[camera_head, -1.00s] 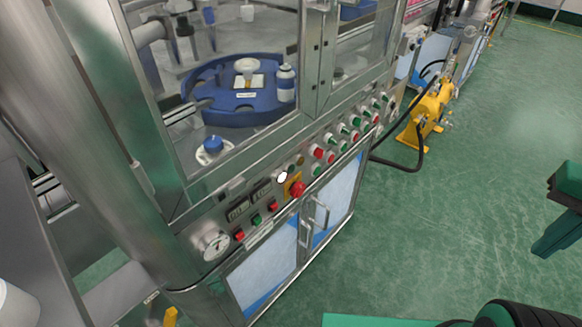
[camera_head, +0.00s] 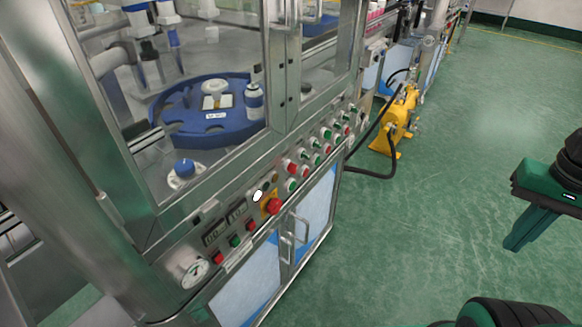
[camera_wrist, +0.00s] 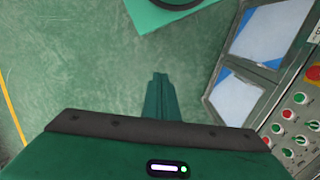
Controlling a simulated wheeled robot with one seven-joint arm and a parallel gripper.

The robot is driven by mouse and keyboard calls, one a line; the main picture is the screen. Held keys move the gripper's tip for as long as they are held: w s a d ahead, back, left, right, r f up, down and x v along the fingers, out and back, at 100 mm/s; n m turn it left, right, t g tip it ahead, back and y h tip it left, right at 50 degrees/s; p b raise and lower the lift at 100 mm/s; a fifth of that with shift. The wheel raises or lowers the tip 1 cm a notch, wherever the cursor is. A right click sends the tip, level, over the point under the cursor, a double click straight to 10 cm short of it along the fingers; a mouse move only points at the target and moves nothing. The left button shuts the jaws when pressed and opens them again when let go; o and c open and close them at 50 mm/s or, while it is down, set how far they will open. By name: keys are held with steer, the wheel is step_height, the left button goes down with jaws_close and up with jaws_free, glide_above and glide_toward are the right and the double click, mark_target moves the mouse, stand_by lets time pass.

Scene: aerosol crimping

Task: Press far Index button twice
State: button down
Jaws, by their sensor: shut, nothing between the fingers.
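The machine's slanted control panel (camera_head: 262,203) runs along its front, with rows of red and green buttons and black knobs. Labels are too small to read, so I cannot tell which button is the far Index one. The far group of buttons (camera_head: 318,148) sits toward the panel's back end. Part of the panel shows at the right edge of the wrist view (camera_wrist: 290,128). My gripper (camera_head: 511,246) is green, at the right of the head view, well apart from the panel, over the floor. Its fingers (camera_wrist: 158,78) are together and empty, pointing at the floor.
A red emergency stop (camera_head: 273,206) on a yellow plate protrudes from the panel. Cabinet doors with handles (camera_head: 290,237) are below. A yellow pump (camera_head: 396,122) with a black hose stands beyond. Green floor (camera_head: 420,220) between machine and gripper is clear.

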steer(key=n+t+y, duration=0.5)
steer(key=n+t, duration=0.7)
steer(key=n, duration=0.3)
glide_toward(338, 140)
steer(key=s+d, duration=0.3)
steer(key=d, duration=0.1)
steer(key=w+d+f+m+t+h, duration=0.1)
steer(key=w+d+f+t+h, duration=0.1)
steer(key=w+d+f, duration=0.1)
steer(key=shift+w+f+t, duration=0.2)
steer(key=shift+f+t, duration=0.1)
steer(key=shift+f, duration=0.35)
steer(key=shift+a, duration=0.1)
steer(key=w+a, duration=0.5)
steer(key=a, duration=0.2)
stand_by(0.4)
